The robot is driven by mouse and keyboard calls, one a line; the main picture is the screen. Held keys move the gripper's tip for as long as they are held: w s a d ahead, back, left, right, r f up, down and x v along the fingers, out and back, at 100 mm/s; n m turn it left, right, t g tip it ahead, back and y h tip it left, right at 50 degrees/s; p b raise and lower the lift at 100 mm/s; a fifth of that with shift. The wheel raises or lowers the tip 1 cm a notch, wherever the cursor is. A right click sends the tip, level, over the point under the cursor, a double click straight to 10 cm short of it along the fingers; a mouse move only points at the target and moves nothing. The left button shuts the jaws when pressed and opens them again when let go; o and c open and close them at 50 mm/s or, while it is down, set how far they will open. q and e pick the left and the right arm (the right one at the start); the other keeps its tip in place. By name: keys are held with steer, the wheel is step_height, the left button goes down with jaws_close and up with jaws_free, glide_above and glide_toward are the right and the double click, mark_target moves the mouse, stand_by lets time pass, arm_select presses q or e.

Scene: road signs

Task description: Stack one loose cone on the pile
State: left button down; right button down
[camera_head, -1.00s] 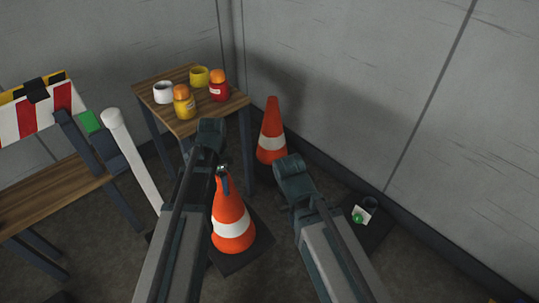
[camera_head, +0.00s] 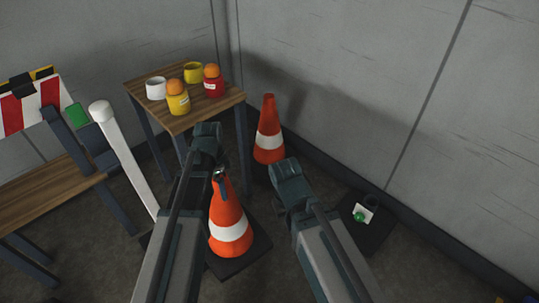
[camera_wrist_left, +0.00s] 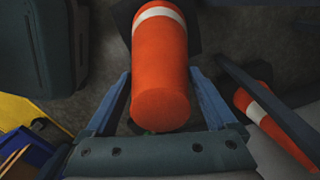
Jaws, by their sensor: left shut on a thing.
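An orange cone (camera_head: 229,215) with a white band and dark square base stands upright below my left arm in the head view. My left gripper (camera_head: 220,182) is shut on its top. In the left wrist view the held cone (camera_wrist_left: 160,70) lies between the two blue fingers, its blunt top nearest the camera. I cannot tell whether its base touches the floor. Another orange cone (camera_head: 269,132) stands upright in the corner beside the wooden table. In the wrist view a cone (camera_wrist_left: 270,128) shows at the right, partly covered by a dark bar.
A wooden table (camera_head: 160,97) with cups and orange-capped bottles stands behind the cones. At left are a bench (camera_head: 45,190), a white post (camera_head: 125,155) and a striped barrier board (camera_head: 35,105).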

arm_select(q)
steer(key=shift+s+a, duration=0.15)
steer(key=shift+a, duration=0.25)
